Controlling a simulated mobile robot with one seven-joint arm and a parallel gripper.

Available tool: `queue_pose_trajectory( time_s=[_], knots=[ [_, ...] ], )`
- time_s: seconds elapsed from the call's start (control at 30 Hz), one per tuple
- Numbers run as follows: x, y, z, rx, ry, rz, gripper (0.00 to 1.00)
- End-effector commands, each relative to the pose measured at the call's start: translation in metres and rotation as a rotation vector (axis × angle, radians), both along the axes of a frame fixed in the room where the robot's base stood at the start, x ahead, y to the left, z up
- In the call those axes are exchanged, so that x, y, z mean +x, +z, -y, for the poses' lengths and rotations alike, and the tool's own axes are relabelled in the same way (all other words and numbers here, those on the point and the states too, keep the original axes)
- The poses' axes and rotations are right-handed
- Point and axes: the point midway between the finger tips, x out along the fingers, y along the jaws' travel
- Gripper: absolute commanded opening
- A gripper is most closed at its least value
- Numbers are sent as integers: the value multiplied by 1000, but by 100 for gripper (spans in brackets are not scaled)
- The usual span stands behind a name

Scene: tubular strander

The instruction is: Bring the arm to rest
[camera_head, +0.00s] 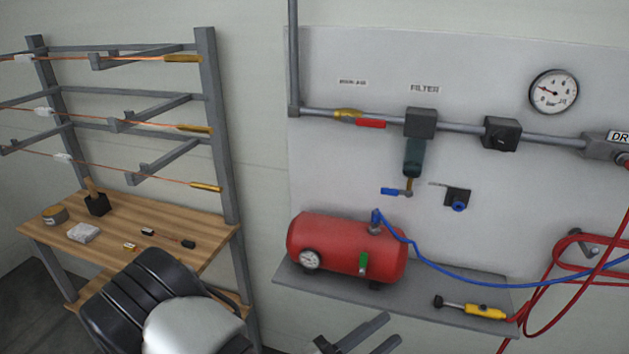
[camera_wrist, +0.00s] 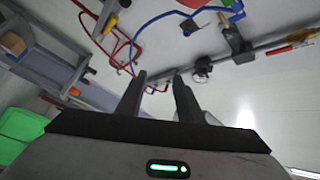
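My gripper (camera_head: 390,328) shows at the bottom middle of the head view, in front of and below the grey shelf. Its two dark fingers are apart with nothing between them. The same gripper (camera_wrist: 159,76) shows in the wrist view, its fingers spread and pointing toward the wall with the pipe and hoses. My arm fills the lower left of the head view, in front of the wooden bench. Whether the arm is moving cannot be told from these frames.
A red tank (camera_head: 335,246) sits on the grey shelf (camera_head: 415,302) with a yellow-and-black tool (camera_head: 478,309). A red hose (camera_head: 562,290) hangs at the right. The wooden bench (camera_head: 170,223) holds small items below a rod rack (camera_head: 211,110). Filter and pipe are on the wall panel.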

Motion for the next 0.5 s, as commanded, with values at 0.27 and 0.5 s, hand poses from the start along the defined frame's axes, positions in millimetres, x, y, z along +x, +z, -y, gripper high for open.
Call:
queue_pose_trajectory(
  time_s=[0.27, 0.5],
  knots=[
    [-45, 49, 41, 651, -504, 679, 34],
    [-76, 84, 42, 988, -983, 1396, 34]
  ],
)
